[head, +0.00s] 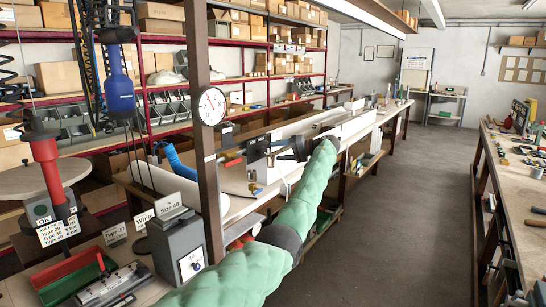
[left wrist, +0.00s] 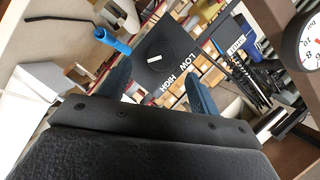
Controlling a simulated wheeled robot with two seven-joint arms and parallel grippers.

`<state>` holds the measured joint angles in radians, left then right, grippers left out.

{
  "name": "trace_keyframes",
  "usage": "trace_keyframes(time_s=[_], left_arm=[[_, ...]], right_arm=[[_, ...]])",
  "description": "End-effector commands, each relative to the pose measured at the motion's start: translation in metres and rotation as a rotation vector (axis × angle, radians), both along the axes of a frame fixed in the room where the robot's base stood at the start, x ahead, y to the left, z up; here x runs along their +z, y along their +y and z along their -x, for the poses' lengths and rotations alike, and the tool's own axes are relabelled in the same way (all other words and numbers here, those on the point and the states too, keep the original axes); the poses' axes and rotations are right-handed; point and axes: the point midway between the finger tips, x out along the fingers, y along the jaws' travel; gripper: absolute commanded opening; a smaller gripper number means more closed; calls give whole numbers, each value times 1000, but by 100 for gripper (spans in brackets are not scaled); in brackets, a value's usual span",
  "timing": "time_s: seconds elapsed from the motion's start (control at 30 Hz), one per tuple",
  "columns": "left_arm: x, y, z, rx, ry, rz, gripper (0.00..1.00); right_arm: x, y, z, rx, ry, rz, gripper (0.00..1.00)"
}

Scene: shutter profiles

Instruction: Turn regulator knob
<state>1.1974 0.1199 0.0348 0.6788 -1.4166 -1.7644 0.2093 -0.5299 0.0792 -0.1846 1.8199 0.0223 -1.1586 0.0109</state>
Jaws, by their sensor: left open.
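The regulator knob (left wrist: 155,59) shows in the left wrist view as a dark round knob with a white pointer mark, on a black plate (left wrist: 176,48) lettered LOW and HIGH. My left gripper (left wrist: 157,72) is open, with one finger on each side of the knob in the picture. The knob looks to be ahead of the fingertips; contact cannot be told. The knob itself cannot be made out there. My right gripper is not in view.
A round pressure gauge (head: 211,106) hangs on a brown post (head: 205,170) left of my arm; its dial also shows in the left wrist view (left wrist: 311,42). A blue-handled tool (left wrist: 112,40) lies beyond the left finger. The aisle floor (head: 410,220) is clear.

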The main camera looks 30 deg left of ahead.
Motion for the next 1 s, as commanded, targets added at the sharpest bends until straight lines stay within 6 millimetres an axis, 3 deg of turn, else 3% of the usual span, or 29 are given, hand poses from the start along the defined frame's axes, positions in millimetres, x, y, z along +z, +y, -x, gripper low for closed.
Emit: trace_keyframes(time_s=[0.3, 0.87, 1.0], left_arm=[[3, -15, -4, -1, 0, 0, 62], [3, -15, -4, -2, 7, 1, 62], [1, -13, -15, -67, 29, 22, 62]], right_arm=[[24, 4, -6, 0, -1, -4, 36], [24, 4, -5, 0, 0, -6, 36], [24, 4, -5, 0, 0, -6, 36]])
